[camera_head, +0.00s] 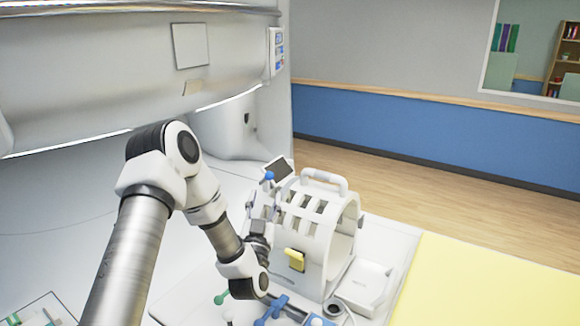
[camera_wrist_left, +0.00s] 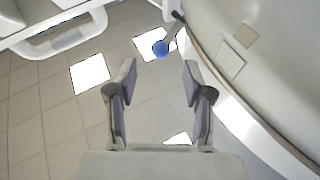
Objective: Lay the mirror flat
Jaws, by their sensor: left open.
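The mirror (camera_head: 278,169) is a small dark panel with a pale frame, tilted up at the far end of the white head coil (camera_head: 320,215). A blue ball knob (camera_head: 268,176) shows beside its lower left edge. My left gripper (camera_head: 263,205) is beside the coil, below the knob, its fingers pointing up. In the left wrist view the blue knob (camera_wrist_left: 160,48) on a grey stem lies just beyond the open, empty fingers (camera_wrist_left: 158,76), apart from them. The mirror face is hard to make out there. My right gripper is not in view.
The coil has a handle on top (camera_head: 324,180) and a yellow latch (camera_head: 294,259). The curved scanner wall (camera_head: 120,80) rises to the left. Blue and green fittings (camera_head: 272,311) lie in front. A yellow pad (camera_head: 490,290) is to the right.

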